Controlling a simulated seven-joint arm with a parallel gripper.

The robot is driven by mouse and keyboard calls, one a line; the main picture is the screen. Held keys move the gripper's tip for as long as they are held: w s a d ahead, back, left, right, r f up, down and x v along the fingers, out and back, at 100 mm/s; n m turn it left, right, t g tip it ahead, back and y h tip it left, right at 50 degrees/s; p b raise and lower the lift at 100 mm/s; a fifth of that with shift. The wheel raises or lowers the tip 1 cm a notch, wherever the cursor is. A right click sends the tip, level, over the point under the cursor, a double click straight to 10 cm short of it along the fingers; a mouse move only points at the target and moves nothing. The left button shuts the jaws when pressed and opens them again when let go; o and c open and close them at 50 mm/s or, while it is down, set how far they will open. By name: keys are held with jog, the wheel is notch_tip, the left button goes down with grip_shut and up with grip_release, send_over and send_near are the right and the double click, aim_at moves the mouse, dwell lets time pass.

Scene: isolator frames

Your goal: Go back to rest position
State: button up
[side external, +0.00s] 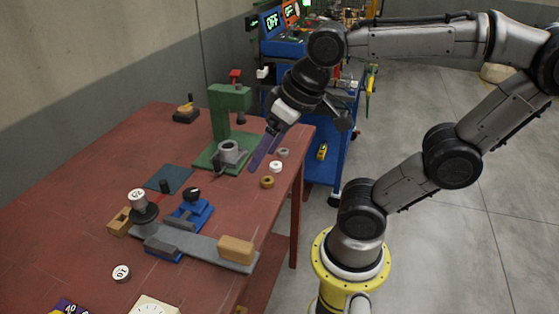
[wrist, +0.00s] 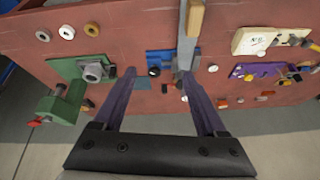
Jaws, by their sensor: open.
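My gripper (side external: 266,151) hangs over the right part of the red table, beside the green press, in the side external view. In the wrist view its two long purple fingers (wrist: 160,72) are spread apart with nothing between them, so it is open and empty. The red table (side external: 100,150) lies beneath it. The green press (side external: 228,100) stands behind and left of the fingers, with a grey cylinder (side external: 231,152) on its base; it also shows in the wrist view (wrist: 60,104). No contact between the fingers and any object is clear.
Several small rings lie near the fingers, including a white ring (side external: 275,166) and a tan ring (side external: 267,182). A blue fixture (side external: 196,213) and a long grey bar (side external: 205,250) with a wooden block (side external: 236,248) lie nearer. A blue cart (side external: 325,165) stands behind the table.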

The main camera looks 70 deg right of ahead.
jog(key=shift+s+d+f+n, duration=0.15)
jog(key=shift+s+f+n, duration=0.75)
jog(key=shift+s+f, duration=0.3)
